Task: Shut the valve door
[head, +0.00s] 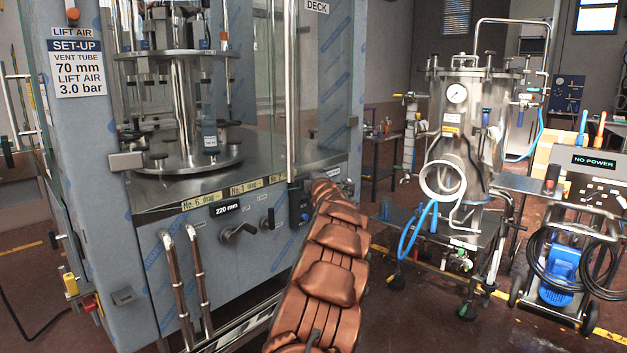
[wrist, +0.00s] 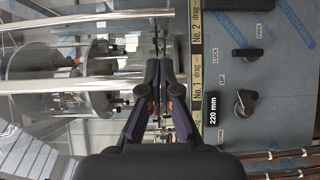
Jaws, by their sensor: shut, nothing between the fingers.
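The filler cabinet (head: 220,255) fills the left of the head view, wrapped in blue-printed film. Clear panels front its upper part. One clear panel (head: 262,100) stands before the round filling carousel (head: 185,165); a blocky metal fitting (head: 125,160) sits at its lower left. I cannot tell which panel is the valve door, or how far it stands open. In the wrist view my gripper (wrist: 156,78) is shut and empty, beside the yellow-labelled ledge strip (wrist: 197,90). In the head view my copper-coloured arm reaches toward the cabinet's right front and hides the gripper.
A dark handle (head: 238,232) and a 220 mm label are on the cabinet front; the handle also shows in the wrist view (wrist: 243,103). Two metal pipes (head: 190,275) rise before it. A steel tank (head: 465,120) on a cart, with blue hoses, stands right. Floor between is partly clear.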

